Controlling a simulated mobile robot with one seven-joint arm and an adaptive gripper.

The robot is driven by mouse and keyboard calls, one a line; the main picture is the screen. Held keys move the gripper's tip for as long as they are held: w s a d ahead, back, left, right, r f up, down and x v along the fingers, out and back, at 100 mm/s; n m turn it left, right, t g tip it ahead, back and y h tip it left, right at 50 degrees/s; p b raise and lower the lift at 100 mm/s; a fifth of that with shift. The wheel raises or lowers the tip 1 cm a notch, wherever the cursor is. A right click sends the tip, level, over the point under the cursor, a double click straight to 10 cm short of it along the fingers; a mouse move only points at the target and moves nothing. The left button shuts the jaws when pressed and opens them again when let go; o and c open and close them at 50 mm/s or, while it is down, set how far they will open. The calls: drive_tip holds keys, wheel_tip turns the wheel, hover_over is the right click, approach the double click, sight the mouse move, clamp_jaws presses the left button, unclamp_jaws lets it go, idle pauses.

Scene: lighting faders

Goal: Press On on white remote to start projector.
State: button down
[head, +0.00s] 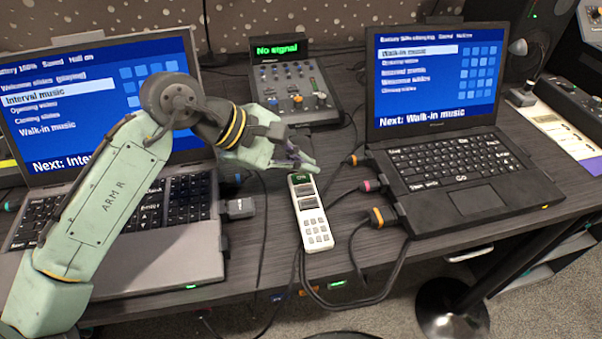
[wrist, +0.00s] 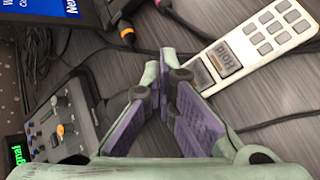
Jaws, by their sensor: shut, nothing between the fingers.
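The white remote (head: 318,236) lies on the dark desk between the two laptops. Its On key (head: 301,178) is at the far end and shows green lettering; larger grey keys and a small keypad sit below it. My gripper (head: 309,167) is shut and empty, its fingertips at the far end of the remote, just beyond the On key. I cannot tell whether they touch it. In the wrist view the remote (wrist: 257,38) is at upper right with a Hold key (wrist: 223,56); the fingers (wrist: 163,78) hide its On end.
A small fader console (head: 293,85) reads "No signal" behind my gripper. A left laptop (head: 165,245) and a right laptop (head: 450,175) flank the remote. Cables with coloured plugs (head: 376,217) run close to the remote's right side.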

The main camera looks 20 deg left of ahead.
sight(301, 180)
drive_tip(key=shift+r+p, duration=2.45)
drive_tip(key=shift+r, duration=0.15)
drive_tip(key=shift+f, duration=0.1)
